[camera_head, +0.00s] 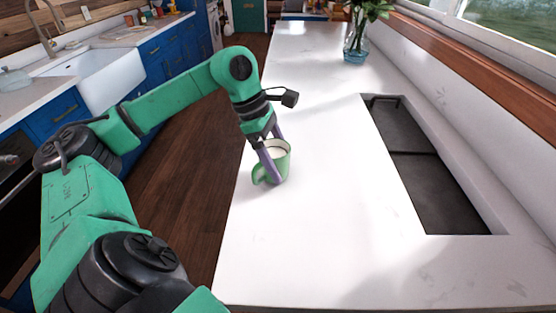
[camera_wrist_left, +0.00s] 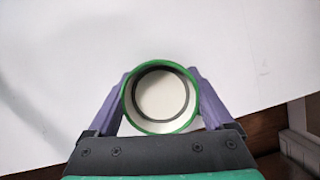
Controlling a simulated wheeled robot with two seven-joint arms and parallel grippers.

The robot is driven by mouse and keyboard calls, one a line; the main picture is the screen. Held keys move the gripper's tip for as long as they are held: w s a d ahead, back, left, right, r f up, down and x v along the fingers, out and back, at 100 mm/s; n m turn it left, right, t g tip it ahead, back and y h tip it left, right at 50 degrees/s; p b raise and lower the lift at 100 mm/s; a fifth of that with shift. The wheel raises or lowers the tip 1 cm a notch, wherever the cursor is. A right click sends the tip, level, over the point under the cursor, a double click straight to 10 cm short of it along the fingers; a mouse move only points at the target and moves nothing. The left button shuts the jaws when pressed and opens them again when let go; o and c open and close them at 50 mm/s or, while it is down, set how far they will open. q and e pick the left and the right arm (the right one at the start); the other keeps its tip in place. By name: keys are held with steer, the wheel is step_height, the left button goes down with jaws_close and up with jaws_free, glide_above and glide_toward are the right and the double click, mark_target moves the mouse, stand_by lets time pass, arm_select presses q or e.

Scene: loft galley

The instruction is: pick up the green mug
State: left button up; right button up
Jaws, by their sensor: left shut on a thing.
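The green mug (camera_head: 284,162) has a pale inside and a handle on its left side, and it is upright at the left part of the white counter. My left gripper (camera_head: 273,165) comes down on it from above, with a purple finger on each side of the mug. In the left wrist view the green rim of the mug (camera_wrist_left: 126,108) sits between the two fingers of the left gripper (camera_wrist_left: 161,100), which is shut on it. I cannot tell whether the mug touches the counter. My right gripper is not in view.
The white counter (camera_head: 310,230) is clear around the mug. A dark recessed sink (camera_head: 425,180) is to the right. A glass vase (camera_head: 356,45) with green leaves stands at the back. The counter's left edge is close to the mug, with wooden floor (camera_head: 190,170) beyond.

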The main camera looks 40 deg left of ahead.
arm_select(q)
step_height(320, 180, up, 19)
steer(key=p, duration=0.8)
steer(key=shift+r, duration=0.15)
